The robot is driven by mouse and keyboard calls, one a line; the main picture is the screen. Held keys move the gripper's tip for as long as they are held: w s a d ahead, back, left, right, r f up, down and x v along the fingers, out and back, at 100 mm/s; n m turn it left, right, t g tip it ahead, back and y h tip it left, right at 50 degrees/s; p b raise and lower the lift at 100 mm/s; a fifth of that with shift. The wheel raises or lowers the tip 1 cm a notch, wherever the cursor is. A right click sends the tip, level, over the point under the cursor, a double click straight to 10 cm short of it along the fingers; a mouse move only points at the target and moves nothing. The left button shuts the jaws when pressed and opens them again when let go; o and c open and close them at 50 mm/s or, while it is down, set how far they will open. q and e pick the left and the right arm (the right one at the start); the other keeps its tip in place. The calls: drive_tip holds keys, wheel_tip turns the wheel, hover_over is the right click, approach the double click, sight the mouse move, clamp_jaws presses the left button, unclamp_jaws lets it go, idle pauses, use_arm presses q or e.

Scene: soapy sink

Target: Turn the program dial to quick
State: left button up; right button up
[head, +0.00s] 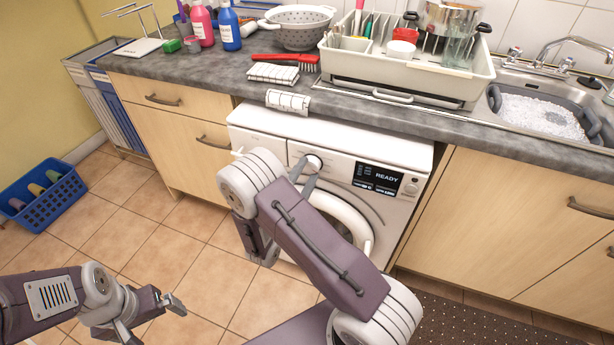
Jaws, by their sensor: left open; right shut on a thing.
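The washing machine (400,150) is white and built in under the counter. Its dark display (378,179) reads READY, with smaller text below that is too small to read. The round program dial (314,161) is on the front panel, left of the display. Which program the dial points to cannot be made out. My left gripper (172,308) is open and empty, low over the floor at the lower left.
My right arm covers part of the machine's round door (350,222). The counter (225,82) above holds a dish rack (440,85), a colander (297,30), bottles and cloths. A foamy sink (540,115) is at right. A blue basket (45,200) stands on the floor at left.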

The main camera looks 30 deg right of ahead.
drive_tip(key=shift+m+b, duration=0.6)
drive_tip(key=shift+m, duration=1.2)
drive_tip(key=o, duration=1.4)
drive_tip(key=shift+g, duration=0.3)
drive_tip(key=shift+c, duration=0.2)
drive_tip(key=v, duration=0.9)
drive_tip(key=shift+p, duration=0.35)
drive_tip(key=shift+f, duration=0.1)
